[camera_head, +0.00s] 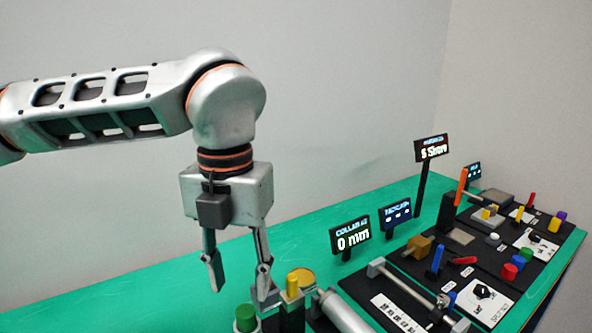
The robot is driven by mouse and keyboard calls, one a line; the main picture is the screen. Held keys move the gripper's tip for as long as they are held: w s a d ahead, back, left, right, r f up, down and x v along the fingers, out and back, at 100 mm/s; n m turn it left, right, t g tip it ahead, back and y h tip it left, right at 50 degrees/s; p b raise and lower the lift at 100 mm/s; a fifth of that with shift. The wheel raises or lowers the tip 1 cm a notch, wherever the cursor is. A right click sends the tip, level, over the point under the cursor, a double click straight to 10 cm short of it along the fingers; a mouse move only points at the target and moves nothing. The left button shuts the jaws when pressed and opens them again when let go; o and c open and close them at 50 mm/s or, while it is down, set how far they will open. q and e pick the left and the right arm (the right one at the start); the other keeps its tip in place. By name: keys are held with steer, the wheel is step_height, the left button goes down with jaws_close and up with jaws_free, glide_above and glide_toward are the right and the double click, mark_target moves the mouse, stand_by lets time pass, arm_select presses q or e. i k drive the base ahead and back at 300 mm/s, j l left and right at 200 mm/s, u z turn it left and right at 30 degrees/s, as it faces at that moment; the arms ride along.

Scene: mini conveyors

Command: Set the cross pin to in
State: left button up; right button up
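My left gripper (240,284) comes down from the upper left and points downward. Its two fingers are spread with nothing between them. A yellow upright peg (292,285) stands in a dark block just right of its right finger, beside a silver cylinder (342,312). A green round knob (245,318) is below the fingers at the bottom edge. I cannot tell which part is the cross pin; no readable label marks it. The gap between fingers and peg in depth is unclear. My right gripper is out of view.
More panels with knobs stretch right. The green table (120,303) is clear on the left.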

mark_target(291, 298)
steer(key=k+l, duration=0.15)
steer(key=k, duration=0.3)
steer(key=k+l, duration=0.1)
steer(key=k, duration=0.35)
steer(key=k+l, duration=0.15)
steer(key=k, duration=0.3)
